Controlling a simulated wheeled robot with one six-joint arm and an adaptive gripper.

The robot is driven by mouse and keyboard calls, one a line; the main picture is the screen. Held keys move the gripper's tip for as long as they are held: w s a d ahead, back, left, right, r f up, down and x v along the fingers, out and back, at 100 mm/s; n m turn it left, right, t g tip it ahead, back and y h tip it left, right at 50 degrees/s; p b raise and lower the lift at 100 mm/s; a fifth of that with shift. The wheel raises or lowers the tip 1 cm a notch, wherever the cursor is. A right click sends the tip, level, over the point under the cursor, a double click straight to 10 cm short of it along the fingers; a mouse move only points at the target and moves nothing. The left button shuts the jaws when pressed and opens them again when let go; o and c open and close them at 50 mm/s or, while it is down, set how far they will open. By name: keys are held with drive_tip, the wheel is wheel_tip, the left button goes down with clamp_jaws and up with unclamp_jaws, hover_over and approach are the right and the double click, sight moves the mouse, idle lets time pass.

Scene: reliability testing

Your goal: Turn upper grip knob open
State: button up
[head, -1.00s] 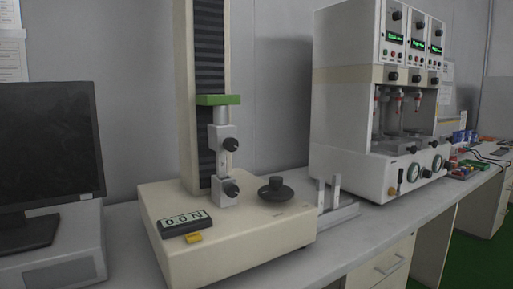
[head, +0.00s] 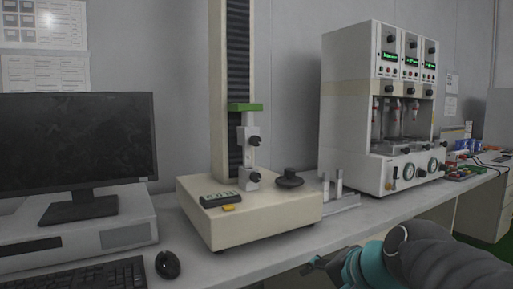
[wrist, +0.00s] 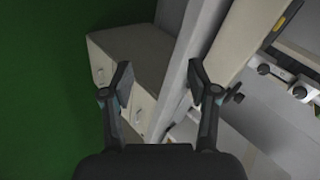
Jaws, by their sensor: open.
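The tester has a tall column with a green crosshead (head: 245,107). The upper grip knob (head: 254,141) sits just above the lower grip knob (head: 254,177). In the wrist view two dark knobs show at the right edge, and the outer one looks like the upper grip knob (wrist: 299,92). My gripper (head: 311,265) is low at the right, in front of the bench and well apart from the knobs. In the wrist view my gripper (wrist: 158,80) is open and empty.
A white three-station machine (head: 350,100) is at right. A monitor (head: 75,140), keyboard (head: 75,275) and mouse (head: 167,265) are at left.

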drive_tip(key=w+a+r+m+t+y+b, duration=0.25)
drive_tip(key=w+a+r+m+y, duration=0.2)
drive_tip(key=w+r+m, duration=0.8)
drive_tip(key=m+t, duration=0.4)
drive_tip(key=m, duration=0.3)
approach(257, 141)
drive_tip(key=shift+y, duration=0.45)
drive_tip(key=x, duration=0.3)
drive_tip(key=p+x, duration=0.1)
drive_tip(key=x, duration=0.2)
drive_tip(key=p+x, duration=0.1)
drive_tip(key=x, duration=0.2)
drive_tip(key=shift+w+d+f, duration=0.15)
drive_tip(key=shift+f, duration=0.1)
clamp_jaws()
